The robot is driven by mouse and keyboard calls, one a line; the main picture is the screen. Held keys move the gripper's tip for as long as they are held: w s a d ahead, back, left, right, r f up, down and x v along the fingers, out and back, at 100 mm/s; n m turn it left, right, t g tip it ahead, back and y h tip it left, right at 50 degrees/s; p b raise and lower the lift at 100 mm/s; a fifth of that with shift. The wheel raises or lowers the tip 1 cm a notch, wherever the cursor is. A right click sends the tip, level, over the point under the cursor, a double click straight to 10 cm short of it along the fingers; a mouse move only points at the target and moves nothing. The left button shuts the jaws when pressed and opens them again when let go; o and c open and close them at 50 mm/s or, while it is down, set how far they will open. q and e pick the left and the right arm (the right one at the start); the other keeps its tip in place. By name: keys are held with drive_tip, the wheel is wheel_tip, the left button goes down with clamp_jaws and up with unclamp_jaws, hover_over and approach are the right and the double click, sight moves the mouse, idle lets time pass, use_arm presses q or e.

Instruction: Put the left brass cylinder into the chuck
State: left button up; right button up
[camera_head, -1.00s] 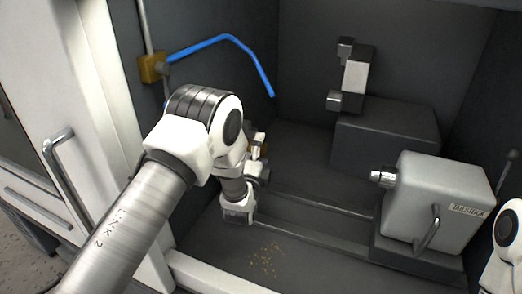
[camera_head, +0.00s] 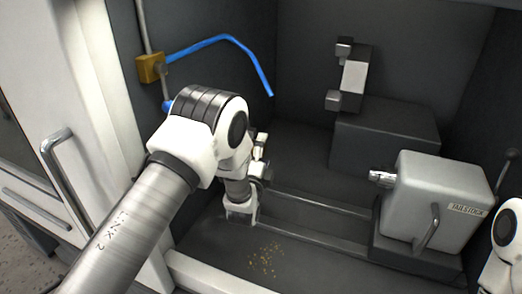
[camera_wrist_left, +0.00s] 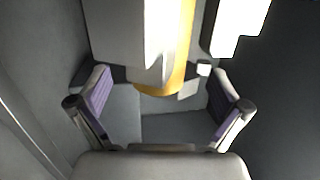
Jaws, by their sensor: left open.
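In the left wrist view, a brass cylinder (camera_wrist_left: 182,62) shows as a yellow curved side and lower rim, partly covered by a large pale grey block (camera_wrist_left: 125,30). A second, brightly lit block (camera_wrist_left: 232,25) stands to its right. These blocks look like chuck jaws; the rest of the chuck is out of sight. My left gripper (camera_wrist_left: 160,82) is open, its purple-padded fingers spread on either side below the cylinder, with clear gaps and nothing held. In the head view my left arm hides the chuck, the cylinder and most of that gripper. My right gripper is out of view.
In the head view, a grey tailstock (camera_head: 440,195) stands at right, its shiny tip facing left. Rails (camera_head: 315,205) run toward it. A dark block with a tool post (camera_head: 385,135) stands behind. A blue hose (camera_head: 215,42) hangs at left. Brass chips (camera_head: 265,260) lie in front.

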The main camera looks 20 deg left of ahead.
use_arm(q)
drive_tip(key=shift+d, duration=1.75)
drive_tip(key=s, duration=1.4)
drive_tip(key=shift+a, duration=0.25)
